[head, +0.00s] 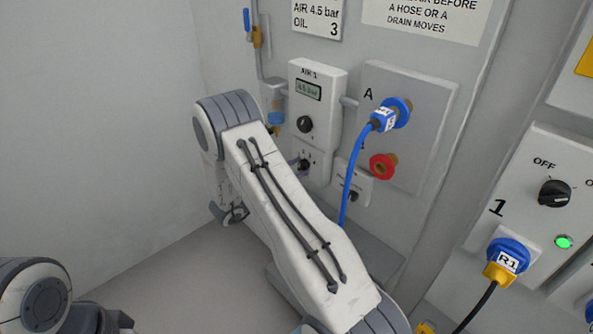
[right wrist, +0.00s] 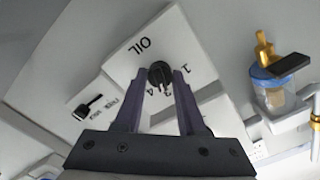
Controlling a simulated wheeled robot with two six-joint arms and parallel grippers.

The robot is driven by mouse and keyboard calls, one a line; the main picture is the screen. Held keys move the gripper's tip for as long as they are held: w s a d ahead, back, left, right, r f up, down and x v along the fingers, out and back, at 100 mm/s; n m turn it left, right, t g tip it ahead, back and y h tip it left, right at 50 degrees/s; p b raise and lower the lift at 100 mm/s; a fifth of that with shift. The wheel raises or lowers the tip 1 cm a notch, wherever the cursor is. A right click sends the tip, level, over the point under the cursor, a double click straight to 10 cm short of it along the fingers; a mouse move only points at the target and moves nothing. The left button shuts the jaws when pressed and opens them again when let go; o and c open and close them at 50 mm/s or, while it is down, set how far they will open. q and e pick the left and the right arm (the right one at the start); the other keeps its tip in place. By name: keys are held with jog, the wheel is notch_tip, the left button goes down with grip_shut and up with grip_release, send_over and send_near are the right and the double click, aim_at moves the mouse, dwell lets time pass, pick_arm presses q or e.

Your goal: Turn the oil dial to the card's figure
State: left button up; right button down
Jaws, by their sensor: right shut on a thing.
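The card (head: 317,18) on the wall reads AIR 4.5 bar, OIL 3. The oil dial is a small black knob (right wrist: 160,72) on a white plate marked OIL, which appears upside down in the right wrist view. My right gripper (right wrist: 161,78) has its two fingers around the knob, shut on it. The figures 1 and 4 show beside the fingers; another is partly covered, and the pointer's setting cannot be read. In the head view the dial (head: 303,165) is small, close behind my right arm. My left gripper is out of view.
Above the dial is the AIR-1 unit (head: 318,85) with a display and black knob. To its right are a blue hose (head: 349,190) plugged in at A and a red-ringed port (head: 381,166). A brass-and-clear fitting (right wrist: 272,90) is beside the oil plate.

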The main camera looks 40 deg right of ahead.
jog(key=c, duration=0.5)
grip_release()
jog(key=shift+a, duration=0.15)
jog(key=a+b, duration=0.1)
jog(key=a, duration=0.9)
jog(key=shift+s, duration=0.45)
jog(key=shift+a, duration=0.1)
